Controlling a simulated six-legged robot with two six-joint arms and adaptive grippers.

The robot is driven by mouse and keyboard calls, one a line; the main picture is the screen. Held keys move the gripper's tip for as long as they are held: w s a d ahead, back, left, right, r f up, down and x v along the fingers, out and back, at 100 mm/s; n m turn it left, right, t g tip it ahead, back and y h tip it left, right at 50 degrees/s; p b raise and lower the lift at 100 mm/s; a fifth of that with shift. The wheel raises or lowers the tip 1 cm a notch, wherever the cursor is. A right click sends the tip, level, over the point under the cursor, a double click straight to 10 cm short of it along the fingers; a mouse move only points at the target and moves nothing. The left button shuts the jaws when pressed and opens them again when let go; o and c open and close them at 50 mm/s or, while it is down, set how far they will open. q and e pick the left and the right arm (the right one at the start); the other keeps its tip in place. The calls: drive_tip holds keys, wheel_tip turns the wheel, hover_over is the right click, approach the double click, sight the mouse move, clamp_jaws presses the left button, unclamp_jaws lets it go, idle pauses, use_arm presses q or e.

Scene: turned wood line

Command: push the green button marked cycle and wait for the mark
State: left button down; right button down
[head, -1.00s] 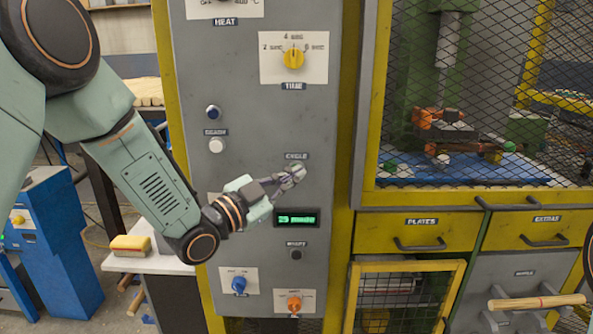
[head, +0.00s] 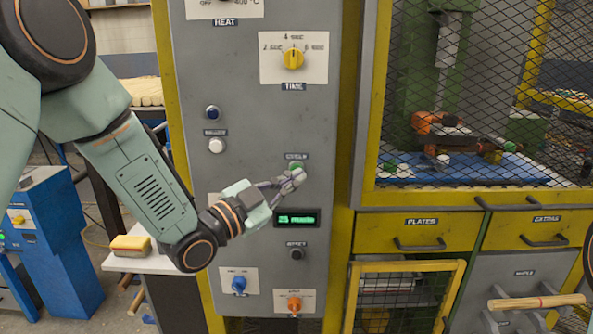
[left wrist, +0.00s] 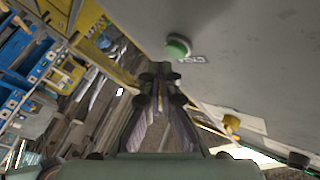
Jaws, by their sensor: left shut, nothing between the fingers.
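The green button (head: 295,167) sits on the grey control panel under a small label that seems to read CYCLE. In the left wrist view the green button (left wrist: 178,48) stands out from the panel, clear of my fingers. My left gripper (head: 298,176) is shut and empty. In the head view its fingertips lie just below the button and overlap its lower edge; I cannot tell if they touch the panel. The left gripper also shows in the left wrist view (left wrist: 158,75). A lit green display (head: 297,217) is below the gripper, its text blurred. My right gripper is not in view.
A yellow time knob (head: 293,58) is above. A white button (head: 216,146) and a dark blue button (head: 212,112) are left. A dark reset button (head: 296,254), a blue knob (head: 239,284) and an orange knob (head: 294,303) are below. A mesh guard (head: 478,95) stands right.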

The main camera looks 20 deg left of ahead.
use_arm(q)
drive_tip(key=shift+s+d, duration=0.25)
drive_tip(key=shift+s, duration=0.55)
drive_tip(key=shift+s+d, duration=0.2)
drive_tip(key=shift+s, duration=0.6)
drive_tip(key=shift+s+d, duration=0.25)
drive_tip(key=shift+s, duration=0.55)
drive_tip(key=s+a+f+n+g+y, duration=0.1)
drive_tip(key=s+f+n+g+y, duration=0.2)
drive_tip(key=f, duration=0.5)
drive_tip(key=s+a+f+n+g+y, duration=0.2)
drive_tip(key=s+f+n+g, duration=0.15)
drive_tip(key=f, duration=0.45)
drive_tip(key=s+a+f+n+g+y, duration=0.1)
drive_tip(key=s+f+n+g+y, duration=0.15)
drive_tip(key=f+n, duration=0.4)
drive_tip(key=s+f+g, duration=0.2)
drive_tip(key=s+f, duration=0.3)
drive_tip(key=s, duration=0.4)
drive_tip(key=s+a+f+g+y, duration=0.1)
drive_tip(key=s+f+g, duration=0.2)
drive_tip(key=s+f, duration=0.3)
drive_tip(key=s+a+f+g+y, duration=0.1)
drive_tip(key=s+f+g, duration=0.2)
drive_tip(key=s, duration=0.9)
wheel_tip(320, 180, down, 3)
drive_tip(key=shift+r+n, duration=0.2)
drive_tip(key=shift+n, duration=0.1)
